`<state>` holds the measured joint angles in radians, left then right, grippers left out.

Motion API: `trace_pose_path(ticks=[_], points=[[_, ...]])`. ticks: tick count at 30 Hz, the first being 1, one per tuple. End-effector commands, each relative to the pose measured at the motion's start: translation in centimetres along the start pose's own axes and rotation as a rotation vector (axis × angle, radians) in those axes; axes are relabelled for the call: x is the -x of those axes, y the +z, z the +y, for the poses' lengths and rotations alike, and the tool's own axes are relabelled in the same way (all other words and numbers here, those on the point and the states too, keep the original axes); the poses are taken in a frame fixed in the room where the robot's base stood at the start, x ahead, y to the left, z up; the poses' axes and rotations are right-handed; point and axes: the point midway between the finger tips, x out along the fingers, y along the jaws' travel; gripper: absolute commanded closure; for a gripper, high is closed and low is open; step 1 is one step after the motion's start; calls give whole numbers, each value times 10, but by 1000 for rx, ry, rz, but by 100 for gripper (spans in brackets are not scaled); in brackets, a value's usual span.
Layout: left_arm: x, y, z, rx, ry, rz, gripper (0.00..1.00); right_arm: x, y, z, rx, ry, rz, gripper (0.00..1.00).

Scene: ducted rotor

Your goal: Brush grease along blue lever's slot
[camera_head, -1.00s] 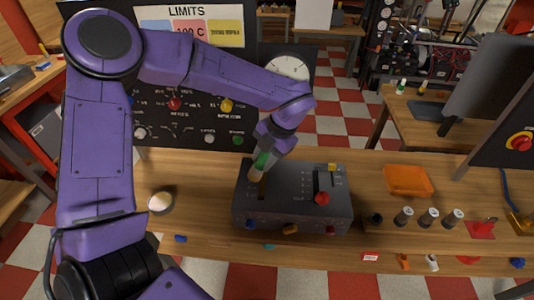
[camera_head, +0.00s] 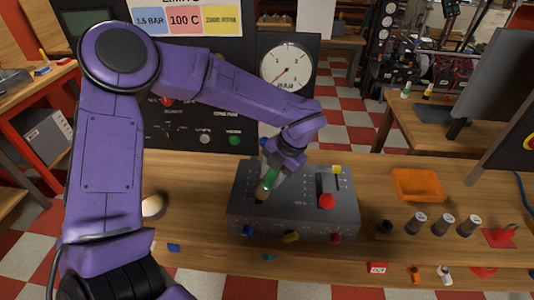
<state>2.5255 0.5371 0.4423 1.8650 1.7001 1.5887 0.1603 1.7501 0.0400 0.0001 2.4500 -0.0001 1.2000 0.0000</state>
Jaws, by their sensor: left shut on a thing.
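A grey control box (camera_head: 300,218) sits on the wooden bench, with a blue knob (camera_head: 247,231) low on its front left. My left gripper (camera_head: 276,170) is shut on a green-handled brush (camera_head: 269,180). The brush is tilted, its bristle end down at the left part of the box top, over the area of the left slot. The gripper and brush hide much of that slot, and I cannot clearly make out the blue lever. A red-knobbed lever (camera_head: 327,201) stands in the right slot. My right gripper is not in view.
A round pale-topped pot (camera_head: 153,206) stands left of the box. An orange tray (camera_head: 417,185) and several dark cylinders (camera_head: 443,224) are to the right. A panel with a pressure gauge (camera_head: 287,68) rises behind the bench.

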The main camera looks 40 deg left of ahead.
Motion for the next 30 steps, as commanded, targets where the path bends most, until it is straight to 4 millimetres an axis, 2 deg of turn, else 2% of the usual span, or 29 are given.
trace_pose_path(ticks=[6, 8, 19, 23, 30], points=[[-3, -1, -7, 16, -1, 2, 99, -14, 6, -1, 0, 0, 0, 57], [6, -3, 0, 11, -3, 2, 99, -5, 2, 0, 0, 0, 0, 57], [-3, 1, 14, -15, 2, -4, 99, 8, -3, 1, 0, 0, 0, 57], [19, -2, 20, -16, 3, -8, 99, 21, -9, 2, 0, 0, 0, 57], [38, -7, 26, -18, 2, -5, 99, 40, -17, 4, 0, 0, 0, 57]])
